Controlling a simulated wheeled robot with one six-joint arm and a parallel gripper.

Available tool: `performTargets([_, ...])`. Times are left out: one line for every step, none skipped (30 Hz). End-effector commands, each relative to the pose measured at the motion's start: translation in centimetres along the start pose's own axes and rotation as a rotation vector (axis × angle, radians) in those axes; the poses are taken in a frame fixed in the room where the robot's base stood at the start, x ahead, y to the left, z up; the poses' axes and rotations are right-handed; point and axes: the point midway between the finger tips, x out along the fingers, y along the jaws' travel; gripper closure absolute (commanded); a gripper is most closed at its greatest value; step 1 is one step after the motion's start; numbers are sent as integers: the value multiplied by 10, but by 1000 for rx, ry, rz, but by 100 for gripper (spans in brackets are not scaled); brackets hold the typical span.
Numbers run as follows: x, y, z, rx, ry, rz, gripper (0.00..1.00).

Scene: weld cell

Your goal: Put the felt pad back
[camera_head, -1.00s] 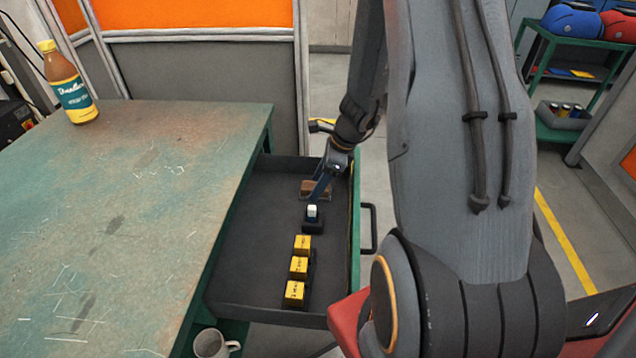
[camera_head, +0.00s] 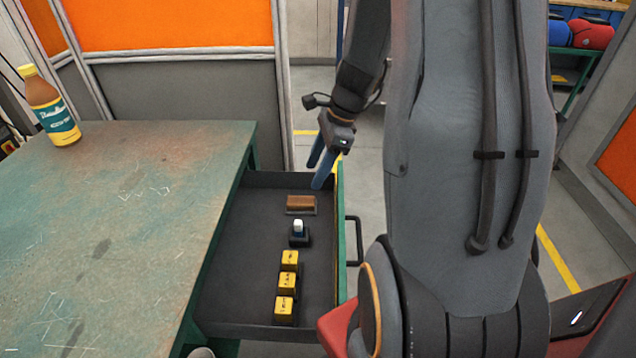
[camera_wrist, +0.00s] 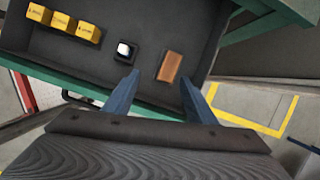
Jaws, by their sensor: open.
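A brown rectangular block (camera_head: 301,203), which may be the felt pad, lies in a dark holder at the far end of the open drawer (camera_head: 245,230). It also shows in the wrist view (camera_wrist: 170,66). Nearer in the drawer, a small white-topped piece (camera_head: 298,226) stands in a black holder, also in the wrist view (camera_wrist: 124,49). My gripper (camera_head: 317,176) is open and empty above the drawer's far right corner. In the wrist view its blue fingertips (camera_wrist: 160,78) are apart, with nothing between them; the brown block shows beyond them.
Several yellow boxes (camera_head: 287,284) stand in a row at the drawer's near end. The drawer's left part is bare. The worn green table (camera_head: 130,220) stands left, with a brown bottle (camera_head: 54,108) at its back. The drawer handle (camera_head: 354,241) sticks out on the right.

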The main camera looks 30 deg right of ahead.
Motion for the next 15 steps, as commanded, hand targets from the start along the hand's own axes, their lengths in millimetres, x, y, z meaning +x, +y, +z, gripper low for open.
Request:
performTargets([-8, 14, 13, -134, 20, 16, 49])
performTargets([-13, 24, 20, -234, 34, 30, 49])
performTargets([-19, 38, 28, -377, 55, 52, 49])
performTargets([-24, 50, 33, -491, 70, 71, 49])
performTargets([-29, 62, 38, -606, 85, 91, 49])
performTargets([-35, 78, 44, -754, 104, 119, 49])
performTargets([-40, 88, 46, -864, 118, 140, 49])
performTargets([-44, 99, 49, -970, 131, 161, 49])
performTargets([-49, 112, 51, -1102, 147, 190, 49])
performTargets([-52, 121, 52, -1196, 157, 211, 49])
performTargets([-56, 128, 53, -1282, 167, 230, 49])
performTargets([-60, 138, 53, -1385, 178, 255, 49])
performTargets([-62, 144, 53, -1454, 186, 272, 49])
performTargets([-64, 149, 52, -1515, 192, 289, 49])
performTargets([-66, 155, 52, -1582, 199, 307, 49])
